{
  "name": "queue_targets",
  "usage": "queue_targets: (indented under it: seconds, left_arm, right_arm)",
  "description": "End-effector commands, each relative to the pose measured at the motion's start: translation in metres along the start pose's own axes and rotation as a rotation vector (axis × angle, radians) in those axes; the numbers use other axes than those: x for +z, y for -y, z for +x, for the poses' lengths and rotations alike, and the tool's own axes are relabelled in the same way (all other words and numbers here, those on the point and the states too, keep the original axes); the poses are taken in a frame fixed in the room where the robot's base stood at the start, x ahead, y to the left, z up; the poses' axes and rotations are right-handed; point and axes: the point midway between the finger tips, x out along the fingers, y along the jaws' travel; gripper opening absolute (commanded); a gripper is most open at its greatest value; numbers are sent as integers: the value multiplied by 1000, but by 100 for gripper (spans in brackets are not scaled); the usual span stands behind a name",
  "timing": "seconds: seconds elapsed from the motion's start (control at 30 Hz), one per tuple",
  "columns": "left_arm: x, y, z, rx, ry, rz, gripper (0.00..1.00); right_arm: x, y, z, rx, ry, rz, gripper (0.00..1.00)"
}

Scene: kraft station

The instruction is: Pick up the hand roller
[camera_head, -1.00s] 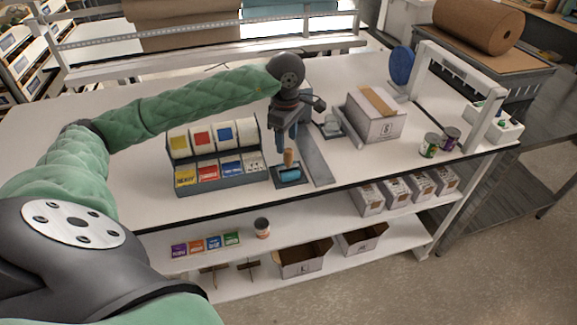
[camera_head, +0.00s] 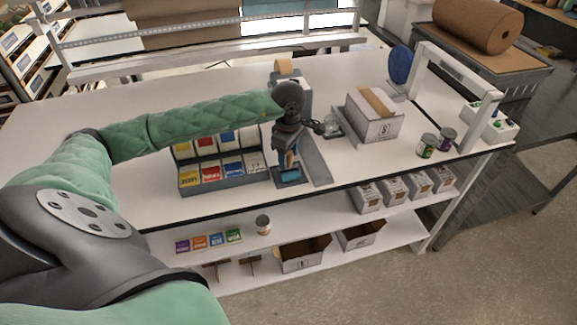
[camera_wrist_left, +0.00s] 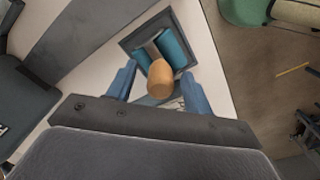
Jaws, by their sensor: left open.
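The hand roller (camera_wrist_left: 173,48) has a blue cylinder and an orange-tan handle (camera_wrist_left: 160,80). It rests on a dark square tray (camera_wrist_left: 134,40) on the white table. In the head view the blue roller (camera_head: 290,176) shows near the table's front edge, with its handle mostly hidden behind my gripper. My left gripper (camera_head: 289,160) is above the roller, pointing down. In the left wrist view its two blue fingers (camera_wrist_left: 160,88) are open, one on each side of the handle. I cannot tell whether they touch it. My right gripper is not in view.
A label dispenser (camera_head: 222,172) stands left of the roller. A grey strip (camera_head: 315,160) lies to its right. A cardboard box (camera_head: 375,122) and two cans (camera_head: 428,146) stand farther right. A tape dispenser (camera_head: 285,68) stands behind my gripper.

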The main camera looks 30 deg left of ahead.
Motion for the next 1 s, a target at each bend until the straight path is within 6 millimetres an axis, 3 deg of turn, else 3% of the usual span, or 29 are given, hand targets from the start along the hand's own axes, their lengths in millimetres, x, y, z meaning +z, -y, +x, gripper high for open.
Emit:
queue_targets:
  seconds: [0.1,0.3,0.37,0.77,1.0]
  left_arm:
    - [0,0,0,0,0,0,48]
    - [0,0,0,0,0,0,8]
    - [0,0,0,0,0,0,0]
    - [0,0,-5,1,1,0,0]
    - [-1,-1,-36,3,0,-1,0]
  right_arm:
    - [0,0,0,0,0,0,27]
    - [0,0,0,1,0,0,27]
    - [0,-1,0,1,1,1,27]
    - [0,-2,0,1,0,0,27]
    - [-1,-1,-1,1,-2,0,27]
